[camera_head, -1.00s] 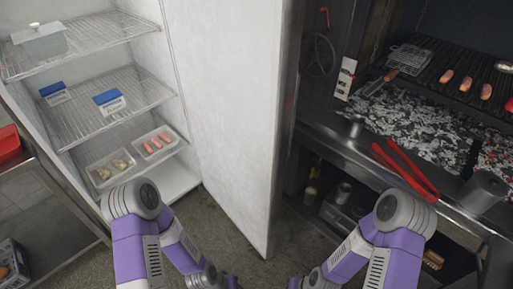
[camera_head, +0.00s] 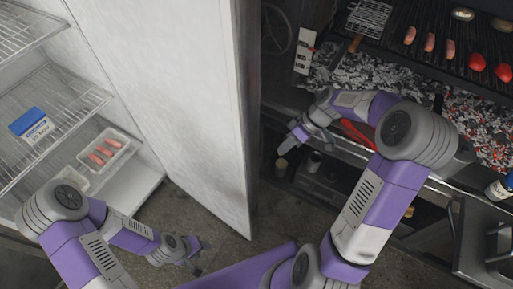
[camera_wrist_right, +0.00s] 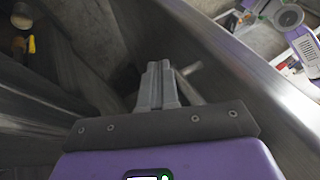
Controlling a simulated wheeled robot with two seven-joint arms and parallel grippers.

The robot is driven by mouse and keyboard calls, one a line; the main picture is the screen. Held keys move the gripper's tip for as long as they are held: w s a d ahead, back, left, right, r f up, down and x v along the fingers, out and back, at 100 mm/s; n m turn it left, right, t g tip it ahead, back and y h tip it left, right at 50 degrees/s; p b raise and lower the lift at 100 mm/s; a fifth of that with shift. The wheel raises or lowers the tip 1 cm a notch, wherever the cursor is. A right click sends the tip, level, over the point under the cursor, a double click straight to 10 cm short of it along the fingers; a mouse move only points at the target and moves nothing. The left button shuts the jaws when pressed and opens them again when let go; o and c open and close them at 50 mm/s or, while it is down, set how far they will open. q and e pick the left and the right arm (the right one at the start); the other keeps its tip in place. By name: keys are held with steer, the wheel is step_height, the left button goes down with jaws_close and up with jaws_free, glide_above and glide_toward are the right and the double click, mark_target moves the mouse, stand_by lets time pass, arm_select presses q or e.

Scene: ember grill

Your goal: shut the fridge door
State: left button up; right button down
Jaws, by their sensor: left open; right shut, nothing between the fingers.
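The fridge door (camera_head: 190,90) stands wide open in the head view, its white inner face toward the fridge shelves (camera_head: 50,110). My right gripper (camera_head: 287,146) is on the door's outer side, to the right of its edge, shut and empty. In the right wrist view my right gripper (camera_wrist_right: 157,85) points along the door's grey metal outer side (camera_wrist_right: 225,65); whether it touches is unclear. My left gripper (camera_head: 197,257) is low on the inner side, between shelves and door, open and empty.
On the shelves are a blue-and-white box (camera_head: 32,126) and a tray of pink sausages (camera_head: 105,150). The grill (camera_head: 440,40) with glowing coals stands at the right. Red tongs (camera_head: 357,132) lie partly behind my right arm. Floor shows below the door.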

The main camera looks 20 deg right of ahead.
arm_select(q)
steer(key=shift+w+f+b, duration=0.2)
steer(key=shift+f+b, duration=0.4)
steer(key=shift+b, duration=0.05)
steer(key=shift+w+f+b, duration=0.2)
steer(key=shift+f+b, duration=0.35)
steer(key=shift+b, duration=0.1)
arm_select(e)
steer(key=s+a+f+n, duration=0.1)
steer(key=a+f, duration=0.3)
steer(key=a, duration=0.4)
steer(key=shift+f, duration=0.25)
steer(key=shift+s+a, duration=0.1)
steer(key=shift+a, duration=0.05)
